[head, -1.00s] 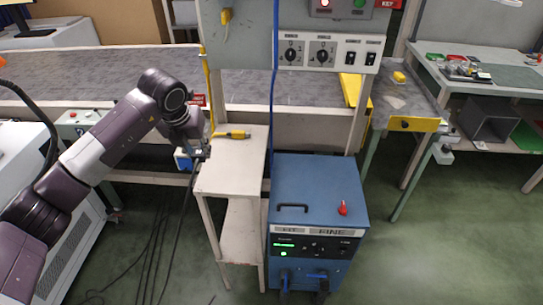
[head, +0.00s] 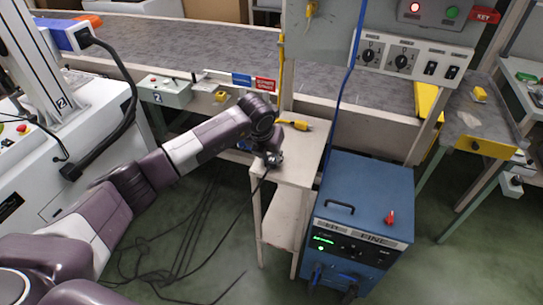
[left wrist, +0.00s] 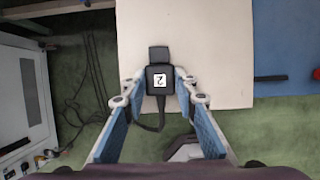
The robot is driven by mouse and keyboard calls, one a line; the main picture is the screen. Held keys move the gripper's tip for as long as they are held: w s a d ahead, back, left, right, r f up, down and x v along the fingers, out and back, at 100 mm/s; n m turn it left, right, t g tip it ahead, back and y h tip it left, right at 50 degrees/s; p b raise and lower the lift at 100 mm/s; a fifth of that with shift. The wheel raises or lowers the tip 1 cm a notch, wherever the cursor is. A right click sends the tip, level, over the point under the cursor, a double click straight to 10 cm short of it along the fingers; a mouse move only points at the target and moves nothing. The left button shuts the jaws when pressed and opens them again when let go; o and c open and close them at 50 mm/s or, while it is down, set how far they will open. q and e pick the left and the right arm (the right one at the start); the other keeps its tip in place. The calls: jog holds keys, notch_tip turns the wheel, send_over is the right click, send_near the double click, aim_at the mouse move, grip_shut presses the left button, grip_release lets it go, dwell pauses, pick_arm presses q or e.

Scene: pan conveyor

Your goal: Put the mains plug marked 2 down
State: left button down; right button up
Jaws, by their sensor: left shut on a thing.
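The mains plug marked 2 (left wrist: 159,79) is a black block with a white label, seen from above in the left wrist view. My left gripper (left wrist: 160,88) is shut on it, with a finger on each side. The plug is over the edge part of a small beige stand (left wrist: 205,40); I cannot tell whether it touches the top. Its dark cable hangs down past the stand's edge. In the head view my left gripper (head: 272,159) is at the near left corner of the stand (head: 297,170), and mostly hides the plug. My right gripper is not in view.
A yellow tool (head: 296,125) lies at the back of the stand top. A blue welding unit (head: 365,205) stands right of it. A conveyor (head: 200,50) runs behind. Cables (head: 190,235) lie on the floor at left. The stand top's middle is clear.

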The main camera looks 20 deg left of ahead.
pick_arm(q)
jog(key=shift+f+b, duration=0.2)
jog(key=shift+b, duration=0.15)
jog(key=c, duration=1.5)
grip_release()
jog(key=shift+c, duration=0.2)
jog(key=shift+r, duration=0.1)
jog(key=shift+r+p, duration=0.3)
jog(key=shift+r, duration=0.1)
jog(key=b+v, duration=0.1)
jog(key=v, duration=1)
jog(key=shift+s+r, duration=0.2)
jog(key=shift+s, duration=0.05)
